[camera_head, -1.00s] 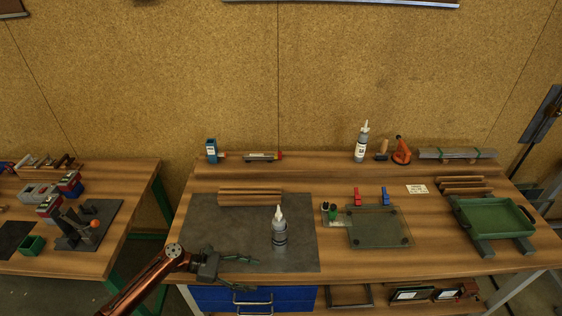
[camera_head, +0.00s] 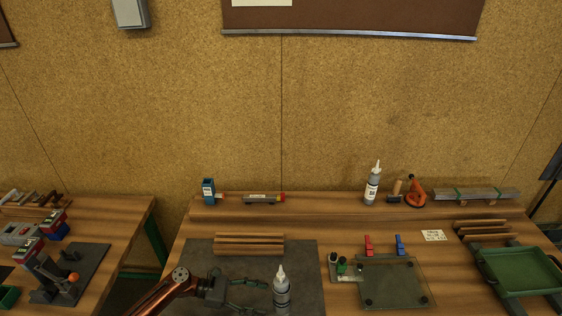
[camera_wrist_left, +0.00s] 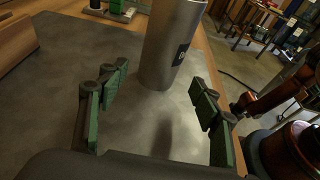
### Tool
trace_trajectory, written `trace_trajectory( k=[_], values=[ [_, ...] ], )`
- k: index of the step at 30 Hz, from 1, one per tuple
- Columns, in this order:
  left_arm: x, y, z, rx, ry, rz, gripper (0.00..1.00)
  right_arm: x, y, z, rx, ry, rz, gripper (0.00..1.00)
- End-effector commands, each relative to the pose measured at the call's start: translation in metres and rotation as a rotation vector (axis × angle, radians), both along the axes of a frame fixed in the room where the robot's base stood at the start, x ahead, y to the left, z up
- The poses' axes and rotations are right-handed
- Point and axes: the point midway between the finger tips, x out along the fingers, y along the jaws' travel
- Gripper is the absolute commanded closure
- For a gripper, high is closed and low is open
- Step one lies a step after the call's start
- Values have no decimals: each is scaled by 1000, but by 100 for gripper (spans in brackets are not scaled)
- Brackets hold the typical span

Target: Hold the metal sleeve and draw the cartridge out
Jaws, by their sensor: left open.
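The metal sleeve (camera_head: 282,298) stands upright on the dark grey mat (camera_head: 335,300), cut off by the bottom edge of the head view. A pale pointed nozzle (camera_head: 281,273) sticks up from its top; the rest of the cartridge is hidden inside. My left gripper (camera_head: 267,297) is open just left of the sleeve, its fingers pointing toward it. No contact shows. My right gripper is not in view.
Wooden strips (camera_head: 249,244) lie behind the sleeve. A glass plate (camera_head: 395,283) with red and blue clamps lies to the right, near a green tray (camera_head: 520,270). Another nozzled bottle (camera_head: 372,187) stands on the back ledge. The mat around the sleeve is mostly clear.

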Motion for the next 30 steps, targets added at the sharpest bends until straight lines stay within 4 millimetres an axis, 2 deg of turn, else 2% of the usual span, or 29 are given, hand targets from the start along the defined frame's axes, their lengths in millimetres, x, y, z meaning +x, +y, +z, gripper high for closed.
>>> trace_trajectory(
  k=[2,5,12,17,27,30],
  values=[
    [0,-12,-5,-2,1,-2,41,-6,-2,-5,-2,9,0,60],
    [0,-25,-9,-1,-1,-1,41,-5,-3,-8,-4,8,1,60],
    [0,-51,-14,-2,0,2,41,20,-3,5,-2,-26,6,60],
    [0,-60,-18,-1,1,4,41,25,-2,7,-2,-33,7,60],
    [0,-62,-20,0,1,4,41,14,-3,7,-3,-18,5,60],
    [0,-62,-20,0,1,4,47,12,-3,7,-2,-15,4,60]
  ],
)
